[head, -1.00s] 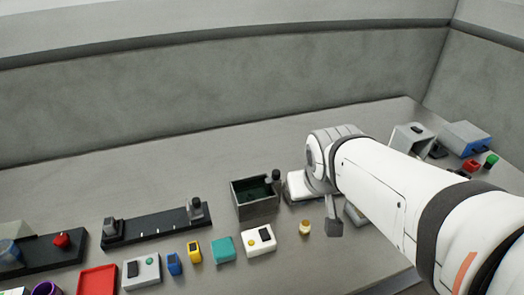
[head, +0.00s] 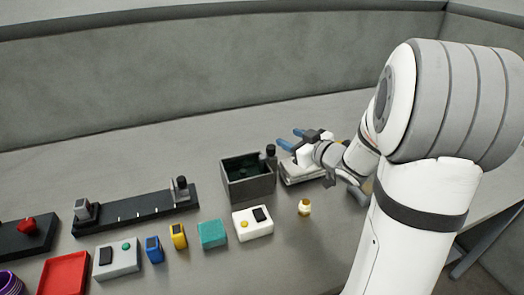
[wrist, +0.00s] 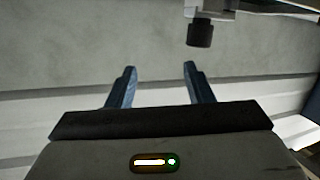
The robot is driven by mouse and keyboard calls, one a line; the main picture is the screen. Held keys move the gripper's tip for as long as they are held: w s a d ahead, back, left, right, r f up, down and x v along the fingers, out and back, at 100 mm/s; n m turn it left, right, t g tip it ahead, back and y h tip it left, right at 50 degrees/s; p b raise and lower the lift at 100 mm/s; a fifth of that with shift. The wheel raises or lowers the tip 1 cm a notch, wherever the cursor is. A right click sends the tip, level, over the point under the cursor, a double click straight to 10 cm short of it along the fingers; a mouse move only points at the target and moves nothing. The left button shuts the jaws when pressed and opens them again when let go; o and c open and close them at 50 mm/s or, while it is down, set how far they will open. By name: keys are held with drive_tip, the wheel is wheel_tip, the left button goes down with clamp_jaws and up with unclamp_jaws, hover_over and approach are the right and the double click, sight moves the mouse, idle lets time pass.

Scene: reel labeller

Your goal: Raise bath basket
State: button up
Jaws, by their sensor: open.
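A dark grey open-topped bath box (head: 250,187) stands mid-table in the head view, with dark green inside. A black knob (head: 271,151) rises at its back right corner; whether it belongs to the basket I cannot tell. The basket itself is not clearly distinguishable inside the box. In the wrist view, my gripper (wrist: 160,69) is open with nothing between the fingers. A dark cylindrical knob (wrist: 201,33) hangs from a pale part at the top, beyond the fingertips.
A white device (head: 300,173) sits under my gripper, right of the box. In front are a white button box (head: 252,223), a teal block (head: 212,234) and a small gold-and-white piece (head: 304,207). A black rail (head: 140,210) lies left. The table behind is clear.

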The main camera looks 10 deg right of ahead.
sight(266, 154)
drive_tip(key=f+y, duration=0.1)
drive_tip(key=s+f+n+y+b, duration=0.1)
drive_tip(key=y, duration=0.1)
drive_tip(key=a+f+g+y+b, duration=0.1)
drive_tip(key=f, duration=0.1)
drive_tip(key=shift+s+a+n+y, duration=0.1)
drive_tip(key=shift+s+n+y, duration=0.2)
drive_tip(key=shift+s+y, duration=0.1)
drive_tip(key=shift+y, duration=0.4)
drive_tip(key=x, duration=0.7)
drive_tip(key=shift+s+a+f, duration=0.1)
drive_tip(key=shift+a, duration=0.35)
drive_tip(key=shift+c, duration=0.4)
clamp_jaws()
